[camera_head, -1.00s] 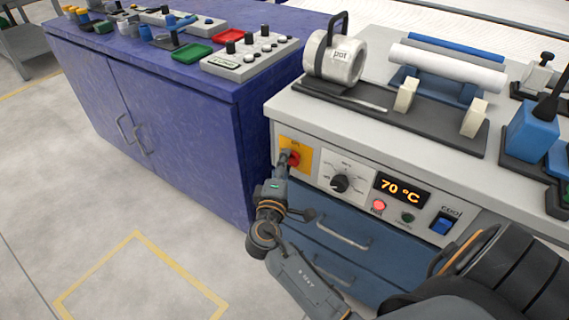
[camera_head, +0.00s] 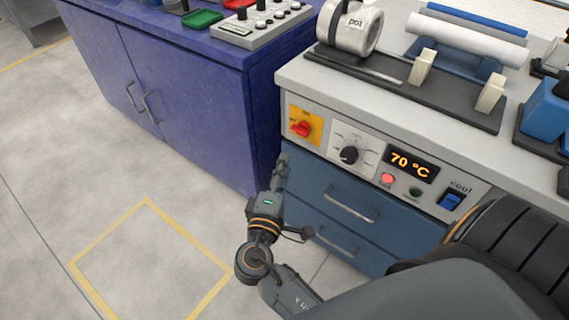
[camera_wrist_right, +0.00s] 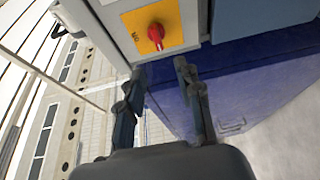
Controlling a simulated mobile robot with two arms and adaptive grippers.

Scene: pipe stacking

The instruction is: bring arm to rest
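My right gripper (camera_head: 281,168) hangs in front of the drawers, just below and left of the control panel. It also shows in the right wrist view (camera_wrist_right: 160,68), where its two fingers stand apart with nothing between them. The red rotary switch (camera_head: 301,129) on its yellow plate is above the gripper and clear of it. In the right wrist view the same red switch (camera_wrist_right: 155,33) lies beyond the fingertips. My left gripper is not in view.
The grey workbench has a dial (camera_head: 349,155), a display (camera_head: 411,166) reading 70 °C and a blue switch (camera_head: 451,201). Drawer handles (camera_head: 352,206) stick out beside my right gripper. A purple cabinet (camera_head: 190,95) stands to the left. The floor in front is clear.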

